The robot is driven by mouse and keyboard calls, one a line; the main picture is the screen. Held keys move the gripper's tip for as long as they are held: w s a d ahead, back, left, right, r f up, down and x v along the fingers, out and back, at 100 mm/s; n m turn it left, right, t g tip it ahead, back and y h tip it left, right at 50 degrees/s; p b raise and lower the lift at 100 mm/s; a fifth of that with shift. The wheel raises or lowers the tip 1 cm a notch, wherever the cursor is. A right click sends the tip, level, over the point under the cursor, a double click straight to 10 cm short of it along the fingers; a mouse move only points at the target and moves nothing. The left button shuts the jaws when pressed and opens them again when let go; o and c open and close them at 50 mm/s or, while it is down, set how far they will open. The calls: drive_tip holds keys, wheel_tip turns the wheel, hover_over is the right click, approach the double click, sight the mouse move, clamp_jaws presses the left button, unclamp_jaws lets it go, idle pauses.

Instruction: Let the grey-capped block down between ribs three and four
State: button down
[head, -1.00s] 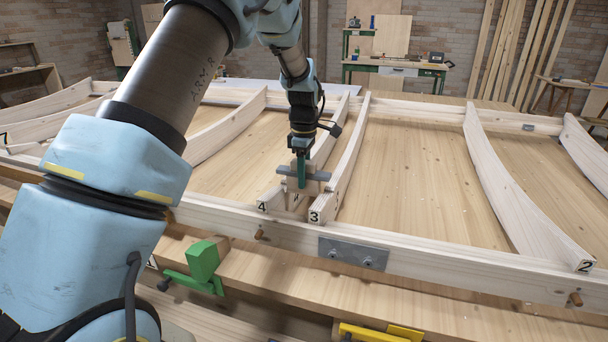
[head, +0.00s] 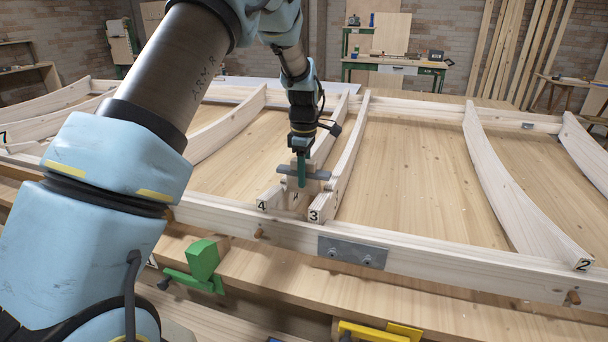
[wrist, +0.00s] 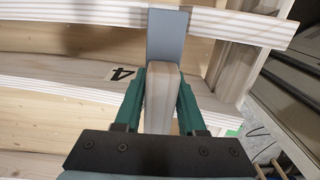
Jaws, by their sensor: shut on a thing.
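My gripper (head: 301,184) is shut on the grey-capped block, with its green fingers on either side of the block's wooden upper part (wrist: 162,100) in the wrist view. The block's grey cap (head: 318,175) spans crosswise over the gap between rib three (head: 347,165) and rib four (head: 270,195), near their numbered front ends. In the wrist view the cap (wrist: 167,40) reaches across a pale rib edge. Pale wood marked with a dark letter shows below the cap, between the ribs. I cannot tell whether the cap touches the rib tops.
The front rail (head: 220,216) carries a grey metal plate (head: 352,252) and wooden pegs. A green clamp (head: 203,262) and a yellow clamp (head: 375,331) sit along the bench front. Rib two (head: 500,185) stands well to the right, with bare boards before it.

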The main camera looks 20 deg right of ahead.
sight(304, 191)
drive_tip(key=shift+f, duration=0.15)
drive_tip(key=shift+f+b, duration=0.45)
drive_tip(key=shift+f, duration=0.4)
drive_tip(key=shift+f, duration=0.35)
drive_tip(key=shift+f+b, duration=0.5)
drive_tip(key=shift+f, duration=0.2)
drive_tip(key=shift+f, duration=0.7)
idle(0.6)
drive_tip(key=shift+c, duration=2.1)
unclamp_jaws()
drive_tip(key=shift+b, duration=0.3)
wheel_tip(304, 191, up, 11)
drive_tip(key=shift+f+b, duration=0.1)
drive_tip(key=shift+b, duration=0.9)
